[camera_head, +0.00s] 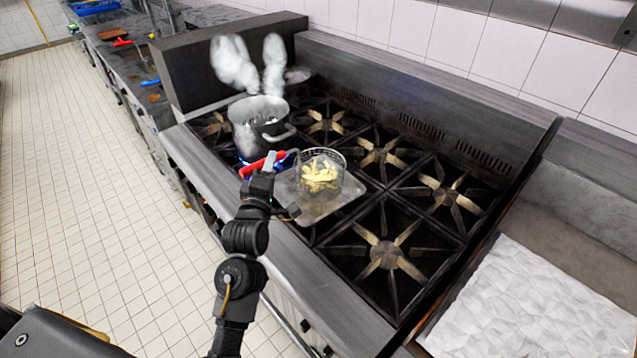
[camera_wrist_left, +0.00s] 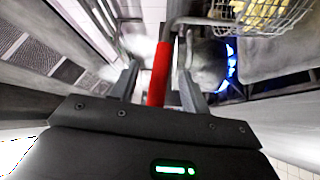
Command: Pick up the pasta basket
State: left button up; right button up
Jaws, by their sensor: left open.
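The pasta basket (camera_head: 322,174) is a round wire basket with yellow pasta inside. It sits on a grey metal tray (camera_head: 318,206) on the stove, with its red handle (camera_head: 254,165) pointing left. In the left wrist view the basket (camera_wrist_left: 262,14) is at the top right, partly cut off. My left gripper (camera_head: 268,166) is at the handle. In the left wrist view the red handle (camera_wrist_left: 160,75) lies between the two open fingers of my left gripper (camera_wrist_left: 158,80), with a gap visible on each side. My right gripper is not in view.
A steaming pot (camera_head: 259,125) stands on a lit burner just behind the basket. Several empty burners (camera_head: 388,254) lie to the right. A white textured surface (camera_head: 535,305) is at the lower right. Tiled floor (camera_head: 90,190) is open on the left.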

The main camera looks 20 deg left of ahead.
pick_arm(q)
jog(key=w, duration=0.2)
jog(key=shift+w+a, duration=0.2)
jog(key=shift+w, duration=0.15)
jog(key=shift+s, duration=0.15)
jog(key=shift+c, duration=1)
jog(key=c, duration=0.7)
jog(key=shift+r, duration=0.1)
grip_shut()
jog(key=shift+r+b, duration=0.15)
jog(key=shift+b, duration=0.15)
